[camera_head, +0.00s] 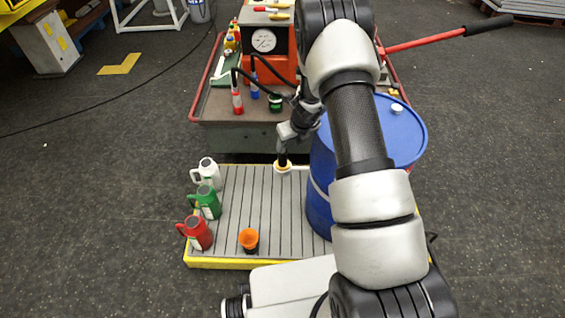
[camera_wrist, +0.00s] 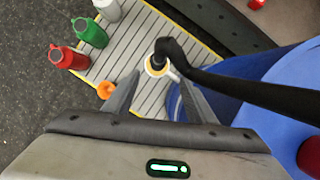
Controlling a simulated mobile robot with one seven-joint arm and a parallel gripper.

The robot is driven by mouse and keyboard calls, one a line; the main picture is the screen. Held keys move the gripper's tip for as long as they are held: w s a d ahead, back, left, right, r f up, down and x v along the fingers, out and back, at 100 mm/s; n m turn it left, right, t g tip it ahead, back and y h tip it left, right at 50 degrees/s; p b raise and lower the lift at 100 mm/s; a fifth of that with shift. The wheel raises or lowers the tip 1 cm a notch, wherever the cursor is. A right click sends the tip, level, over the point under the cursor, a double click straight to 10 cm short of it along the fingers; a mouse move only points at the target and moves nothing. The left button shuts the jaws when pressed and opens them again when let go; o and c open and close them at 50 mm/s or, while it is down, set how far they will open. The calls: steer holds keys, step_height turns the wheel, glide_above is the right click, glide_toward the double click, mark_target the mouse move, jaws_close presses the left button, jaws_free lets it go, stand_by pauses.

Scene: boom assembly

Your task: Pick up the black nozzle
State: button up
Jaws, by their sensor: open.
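The black nozzle (camera_wrist: 160,55) is at the end of a thick black hose in the wrist view. Its lower end is at a pale ring with an orange-yellow edge (camera_wrist: 155,68). In the head view the black nozzle (camera_head: 282,158) shows just below my gripper (camera_head: 287,136), above the far part of the slatted platform. In the wrist view my gripper (camera_wrist: 158,82) is open, with one finger to each side. The nozzle appears beyond the fingertips, between their lines. I see nothing held. Whether the fingers touch it cannot be told.
A red-rimmed cart (camera_head: 215,110) with hoses stands behind.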

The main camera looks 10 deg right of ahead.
mark_target(282, 158)
steer(key=b+x, duration=0.2)
steer(key=x, duration=0.7)
steer(key=shift+s, duration=0.1)
steer(key=b+x, duration=0.1)
steer(key=x, duration=0.3)
steer(key=shift+s+a+f+b, duration=0.1)
steer(key=shift+s+a+b, duration=0.1)
steer(key=shift+b, duration=0.15)
steer(key=shift+w+a+f, duration=0.1)
steer(key=shift+w+f, duration=0.2)
steer(key=shift+f, duration=0.15)
steer(key=shift+r, duration=0.1)
steer(key=c, duration=1)
